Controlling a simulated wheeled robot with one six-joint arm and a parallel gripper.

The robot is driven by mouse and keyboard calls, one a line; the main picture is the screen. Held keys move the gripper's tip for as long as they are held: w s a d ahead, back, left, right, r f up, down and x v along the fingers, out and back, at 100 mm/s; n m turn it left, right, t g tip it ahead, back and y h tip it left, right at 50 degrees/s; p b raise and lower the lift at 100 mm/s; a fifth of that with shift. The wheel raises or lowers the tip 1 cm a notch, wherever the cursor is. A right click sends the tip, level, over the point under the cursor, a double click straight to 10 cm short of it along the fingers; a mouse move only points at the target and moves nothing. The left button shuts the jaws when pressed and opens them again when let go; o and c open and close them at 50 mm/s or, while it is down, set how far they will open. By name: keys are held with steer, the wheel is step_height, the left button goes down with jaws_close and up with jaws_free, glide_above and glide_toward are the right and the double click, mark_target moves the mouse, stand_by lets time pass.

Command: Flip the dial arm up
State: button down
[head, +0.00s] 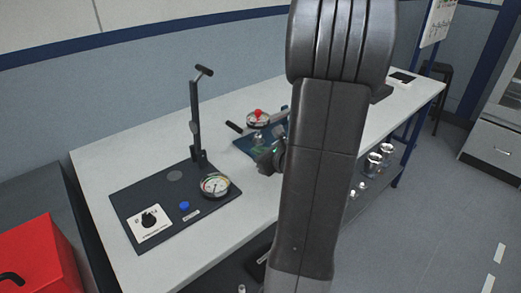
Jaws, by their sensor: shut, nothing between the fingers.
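A dark panel (150,195) lies on the bench. On it, a black arm (195,120) with a crosswise handle at its top stands nearly upright. A round dial gauge (215,185) sits beside the arm's foot. A blue base (243,143) farther right carries a second round gauge with a red top (258,117) and a short black handle (234,127) slanting low to the left. I cannot tell which part is the dial arm. My gripper (266,157) is shut and empty, near the front of the blue base and partly hidden by my arm. Contact cannot be made out.
The panel also has a blue button (184,205) and a black knob (149,220) on a white plate. The white bench top (255,92) is clear behind the panel. A red box (40,255) stands at lower left. Shiny metal parts (373,162) show right of my arm.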

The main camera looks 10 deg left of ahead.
steer(key=x, duration=0.6)
steer(key=shift+f, duration=0.1)
steer(key=shift+s+a+r+p, duration=0.1)
steer(key=shift+a+r+p, duration=0.3)
steer(key=shift+r, duration=0.6)
steer(key=shift+s+a+r+p, duration=0.1)
steer(key=shift+r+p, duration=0.5)
steer(key=shift+r, duration=0.35)
